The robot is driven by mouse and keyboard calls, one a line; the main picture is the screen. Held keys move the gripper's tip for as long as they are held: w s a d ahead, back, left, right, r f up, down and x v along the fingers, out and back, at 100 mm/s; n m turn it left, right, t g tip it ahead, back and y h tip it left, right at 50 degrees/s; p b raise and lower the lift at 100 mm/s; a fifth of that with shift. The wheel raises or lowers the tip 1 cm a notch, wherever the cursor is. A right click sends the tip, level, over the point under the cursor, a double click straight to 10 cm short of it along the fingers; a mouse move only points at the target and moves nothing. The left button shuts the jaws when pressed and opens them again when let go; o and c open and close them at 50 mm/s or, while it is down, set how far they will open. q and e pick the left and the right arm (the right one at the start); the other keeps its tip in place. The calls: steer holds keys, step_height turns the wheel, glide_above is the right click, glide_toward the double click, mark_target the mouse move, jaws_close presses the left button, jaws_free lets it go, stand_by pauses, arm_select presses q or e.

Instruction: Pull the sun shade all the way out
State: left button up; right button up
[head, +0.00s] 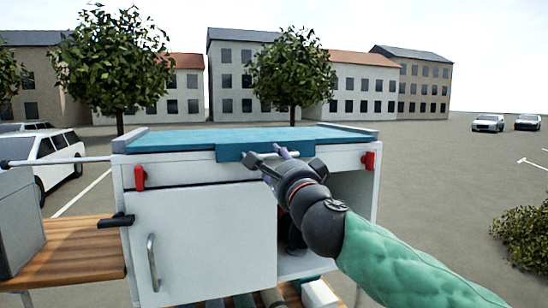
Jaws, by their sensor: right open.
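The sun shade looks to be the teal sheet (200,138) lying flat over the top of a white cabinet. Its teal front flap (230,153) hangs over the cabinet's front edge. My right gripper (283,155) is open at the right end of this flap, in front of the cabinet's upper edge. Small purple parts show by its fingers; I cannot tell what they belong to. The gripper and wrist hide part of the flap and front rail, and I cannot tell whether the fingers touch the flap. My left gripper is not in view.
The white cabinet (200,235) has red latches at both upper corners, a handled door and an open bay on the right. A rod (60,162) sticks out to the left. A wooden bench (75,255) with a grey box stands left. Open pavement lies right.

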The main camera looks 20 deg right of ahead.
steer(key=shift+w+r, duration=0.15)
steer(key=shift+w, duration=0.45)
steer(key=shift+w+r, duration=0.15)
steer(key=shift+w, duration=0.45)
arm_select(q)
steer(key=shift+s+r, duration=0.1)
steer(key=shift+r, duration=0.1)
arm_select(e)
steer(key=shift+s, duration=0.1)
jaws_close()
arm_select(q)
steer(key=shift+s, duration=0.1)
